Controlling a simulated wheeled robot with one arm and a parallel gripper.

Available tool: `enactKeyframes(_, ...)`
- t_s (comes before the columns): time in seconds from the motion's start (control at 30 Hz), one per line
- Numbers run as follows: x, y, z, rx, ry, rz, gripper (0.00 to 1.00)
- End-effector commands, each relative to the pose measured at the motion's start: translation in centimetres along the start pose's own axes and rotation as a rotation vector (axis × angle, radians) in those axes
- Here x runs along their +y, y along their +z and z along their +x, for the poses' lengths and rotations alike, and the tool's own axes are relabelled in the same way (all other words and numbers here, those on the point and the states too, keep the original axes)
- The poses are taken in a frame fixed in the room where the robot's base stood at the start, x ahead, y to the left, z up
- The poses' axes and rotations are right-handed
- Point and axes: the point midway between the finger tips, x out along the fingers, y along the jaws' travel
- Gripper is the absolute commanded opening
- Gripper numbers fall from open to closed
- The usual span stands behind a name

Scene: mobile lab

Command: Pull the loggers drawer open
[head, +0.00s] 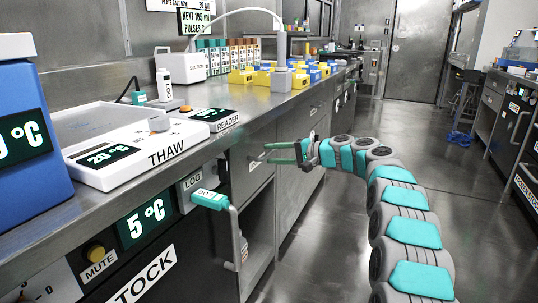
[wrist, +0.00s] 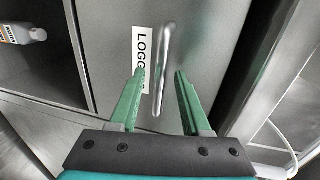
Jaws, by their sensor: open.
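The loggers drawer (wrist: 205,28) has a plain grey front and fills the middle of the wrist view. A white label (wrist: 139,48) on it reads "LOGG", with the rest hidden behind a finger. Its silver bar handle (wrist: 163,65) stands beside the label. My gripper (wrist: 160,76) is open, with one green finger on each side of the handle. I cannot tell whether either finger touches it. In the head view my gripper (head: 267,153) reaches left to the cabinet front below the counter, partly covering the drawer. The drawer looks shut.
The steel counter (head: 262,105) runs above the drawer, with a thaw plate (head: 130,147) and yellow and blue blocks (head: 262,78) on it. A fridge handle (head: 236,235) sticks out in front, left of my gripper.

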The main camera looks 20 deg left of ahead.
Motion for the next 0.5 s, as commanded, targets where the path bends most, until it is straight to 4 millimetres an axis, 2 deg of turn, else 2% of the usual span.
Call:
enactKeyframes(0.13,-0.1,-0.1,1.6,0.003,0.000,-0.002,0.47)
enactKeyframes(0.4,-0.1,-0.1,1.9,0.003,-0.001,-0.001,0.47)
enactKeyframes(0.5,-0.1,-0.1,1.9,0.003,-0.001,-0.001,0.37)
